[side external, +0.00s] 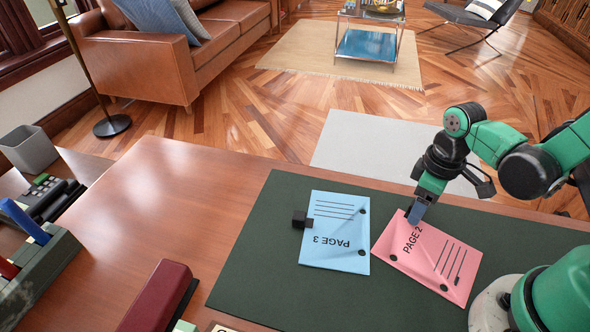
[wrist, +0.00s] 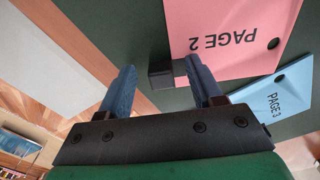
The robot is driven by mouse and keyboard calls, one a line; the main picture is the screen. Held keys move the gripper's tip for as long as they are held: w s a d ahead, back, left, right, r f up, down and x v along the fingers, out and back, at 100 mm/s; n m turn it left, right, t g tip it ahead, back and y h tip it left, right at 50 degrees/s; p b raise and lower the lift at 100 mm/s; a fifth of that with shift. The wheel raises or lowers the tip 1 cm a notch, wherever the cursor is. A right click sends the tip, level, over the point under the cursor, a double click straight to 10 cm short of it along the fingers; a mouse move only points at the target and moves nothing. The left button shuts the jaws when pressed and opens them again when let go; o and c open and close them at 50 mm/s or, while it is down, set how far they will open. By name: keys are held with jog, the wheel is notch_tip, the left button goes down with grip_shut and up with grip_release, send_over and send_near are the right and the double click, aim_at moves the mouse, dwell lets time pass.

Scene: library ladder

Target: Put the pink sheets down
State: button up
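The pink sheets (side external: 428,262), marked PAGE 2, lie tilted on the dark green desk mat (side external: 262,285). They also show in the wrist view (wrist: 222,25), with a dark block (wrist: 160,76) at their near edge. My gripper (side external: 415,215) is low over the upper left corner of the pink sheets. In the wrist view my gripper (wrist: 160,68) has its two blue fingers apart, one on each side of the block, with gaps visible. The blue sheets (side external: 335,225), marked PAGE 3, lie just left of the pink ones, with a dark block (side external: 301,219) at their left edge.
A dark red box-like thing (side external: 160,295) stands at the desk's front left. A holder with pens (side external: 40,255) and a grey bin (side external: 28,150) are at the far left. The mat is bare left of the blue sheets. The desk's far edge borders open floor.

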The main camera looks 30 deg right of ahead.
jog(key=shift+r, duration=0.1)
notch_tip(320, 180, up, 13)
jog(key=w+m+t, duration=0.1)
jog(key=t, duration=0.1)
jog(key=w+a+m+t, duration=0.1)
jog(key=m+t, duration=0.1)
jog(key=w+a+m+t, duration=0.1)
jog(key=t, duration=0.2)
jog(key=shift+w+a+m, duration=0.25)
jog(key=shift+m, duration=0.05)
dwell(0.4)
